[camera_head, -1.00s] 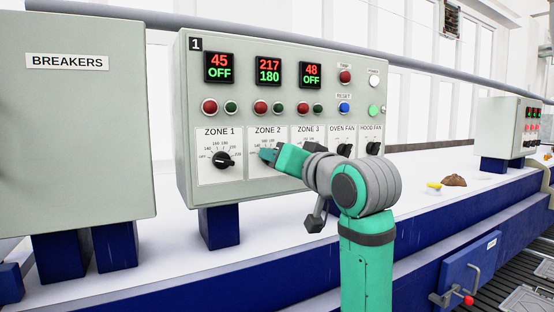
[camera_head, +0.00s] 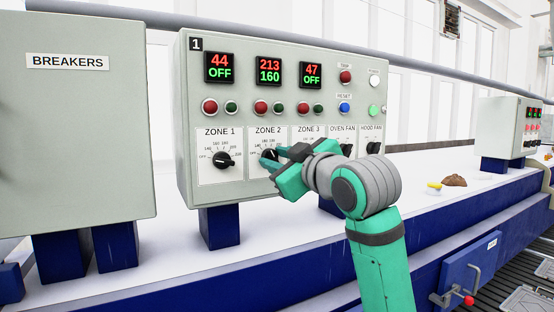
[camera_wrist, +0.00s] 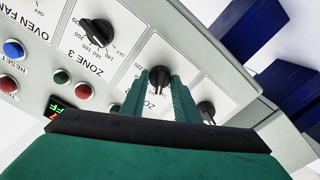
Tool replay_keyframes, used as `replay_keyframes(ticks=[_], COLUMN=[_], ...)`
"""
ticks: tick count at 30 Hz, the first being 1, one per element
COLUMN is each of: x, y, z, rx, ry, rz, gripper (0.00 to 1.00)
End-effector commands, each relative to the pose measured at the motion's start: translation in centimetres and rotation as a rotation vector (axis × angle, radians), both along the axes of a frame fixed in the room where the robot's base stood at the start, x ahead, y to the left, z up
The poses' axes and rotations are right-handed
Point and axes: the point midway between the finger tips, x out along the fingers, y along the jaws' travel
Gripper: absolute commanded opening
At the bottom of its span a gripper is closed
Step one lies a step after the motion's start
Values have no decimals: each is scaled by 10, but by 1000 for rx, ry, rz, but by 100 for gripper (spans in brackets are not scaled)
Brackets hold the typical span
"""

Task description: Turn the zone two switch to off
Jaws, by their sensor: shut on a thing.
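The zone two switch is a black rotary knob (camera_head: 269,155) on the white ZONE 2 plate of the grey control panel (camera_head: 290,44). In the wrist view the knob (camera_wrist: 158,77) sits between my fingertips. My green gripper (camera_head: 271,158) is shut on this knob, with its fingers on either side. The gripper partly hides the knob and the plate's dial marks in the head view. The zone two display (camera_head: 269,72) reads 213 in red above 160 in green. In the wrist view my gripper (camera_wrist: 160,82) comes from below.
The zone 1 knob (camera_head: 222,160) is close on the left. The zone 3 knob (camera_wrist: 98,33) and the oven fan and hood fan knob (camera_head: 373,148) are on the right. Buttons sit above the plates. A breakers cabinet (camera_head: 75,130) stands at the left.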

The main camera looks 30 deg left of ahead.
Motion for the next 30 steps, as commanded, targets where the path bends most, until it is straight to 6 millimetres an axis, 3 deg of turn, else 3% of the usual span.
replay_keyframes(ticks=[18, 30], x=[-1, -1], y=[1, 1], z=[0, 0], rx=[-323, -439], ry=[-458, -622], rz=[0, 1], gripper=[6, 6])
